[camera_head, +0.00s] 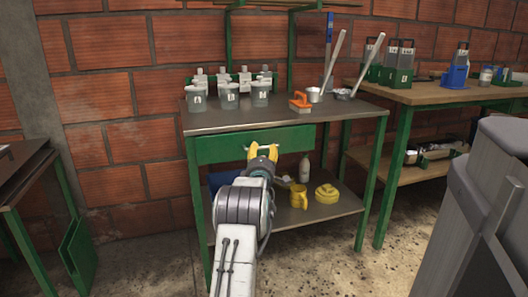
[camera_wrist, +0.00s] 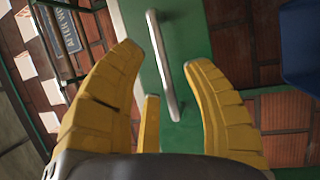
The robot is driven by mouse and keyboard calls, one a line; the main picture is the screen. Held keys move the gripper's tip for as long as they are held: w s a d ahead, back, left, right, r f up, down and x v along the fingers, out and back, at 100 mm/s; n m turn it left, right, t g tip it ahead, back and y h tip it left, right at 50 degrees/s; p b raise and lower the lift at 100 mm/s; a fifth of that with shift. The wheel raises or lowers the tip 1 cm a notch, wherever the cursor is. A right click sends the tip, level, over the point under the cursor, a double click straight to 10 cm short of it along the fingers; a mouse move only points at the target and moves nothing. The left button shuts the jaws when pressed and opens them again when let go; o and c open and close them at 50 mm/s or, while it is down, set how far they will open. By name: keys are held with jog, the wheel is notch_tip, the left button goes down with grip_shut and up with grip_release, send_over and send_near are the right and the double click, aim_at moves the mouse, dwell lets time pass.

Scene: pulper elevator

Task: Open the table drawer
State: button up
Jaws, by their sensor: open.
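The table drawer (camera_head: 220,148) has a green front under the metal tabletop and looks closed. In the wrist view the green drawer front (camera_wrist: 190,30) fills the middle, with a straight silver bar handle (camera_wrist: 158,50) running slantwise across it. My gripper (camera_head: 262,149) is in front of the drawer, its yellow fingers pointing at it. In the wrist view my gripper (camera_wrist: 163,60) is open, with the handle between its fingertips and nothing held. I cannot tell whether any finger touches the handle. In the head view my gripper hides the handle.
Grey cups (camera_head: 229,96), an orange-handled brush (camera_head: 300,102) and long-handled ladles stand on the metal tabletop (camera_head: 240,120). The lower shelf (camera_head: 330,208) holds a yellow mug (camera_head: 299,197) and a white bottle (camera_head: 304,168).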

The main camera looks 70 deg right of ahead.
aim_at(264, 147)
jog(key=shift+x, duration=1.6)
jog(key=shift+c, duration=0.2)
grip_shut()
